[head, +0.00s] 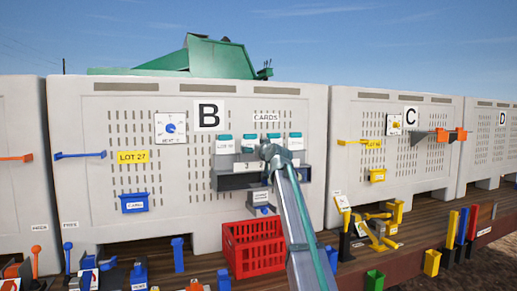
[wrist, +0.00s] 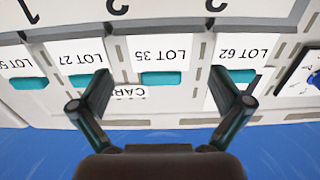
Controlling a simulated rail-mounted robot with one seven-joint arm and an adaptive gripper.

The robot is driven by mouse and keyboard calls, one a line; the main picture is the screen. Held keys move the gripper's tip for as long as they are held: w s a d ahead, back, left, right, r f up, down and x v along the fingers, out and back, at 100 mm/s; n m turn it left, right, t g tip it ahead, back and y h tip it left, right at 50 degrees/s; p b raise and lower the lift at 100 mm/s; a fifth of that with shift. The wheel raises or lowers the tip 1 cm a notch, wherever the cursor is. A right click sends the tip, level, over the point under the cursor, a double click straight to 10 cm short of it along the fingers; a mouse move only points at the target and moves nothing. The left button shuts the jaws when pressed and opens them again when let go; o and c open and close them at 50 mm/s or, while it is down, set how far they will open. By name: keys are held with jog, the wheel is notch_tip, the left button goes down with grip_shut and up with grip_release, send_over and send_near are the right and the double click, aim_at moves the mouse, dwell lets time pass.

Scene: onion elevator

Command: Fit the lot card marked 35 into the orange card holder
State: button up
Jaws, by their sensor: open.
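The lot card marked 35 (wrist: 162,58) is white with a teal tab and stands in the card rack on crate B, between the cards marked 27 (wrist: 80,55) and 62 (wrist: 240,52). The wrist view shows them upside down. My gripper (wrist: 160,88) is open and empty, with one finger to either side of card 35 in that view. I cannot tell whether the fingers touch anything. In the head view my gripper (head: 270,152) is in front of the rack (head: 230,181) and hides part of it.
Orange fittings show at the far left (head: 15,157) and by crate C's right edge (head: 461,134). A blue holder (head: 134,203) is on crate B and a yellow one (head: 377,176) on crate C. A red crate (head: 252,247) stands below the rack. Coloured tools crowd the deck.

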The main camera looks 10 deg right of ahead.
aim_at(251, 145)
jog(key=w+p, duration=0.1)
jog(key=w, duration=0.2)
jog(key=w+a, duration=0.1)
jog(key=w, duration=0.2)
jog(key=shift+w+a+p, duration=0.15)
jog(key=shift+p, duration=0.2)
jog(key=c, duration=1)
jog(key=shift+r, duration=0.2)
jog(key=shift+r+p, duration=0.5)
jog(key=shift+r, duration=3.8)
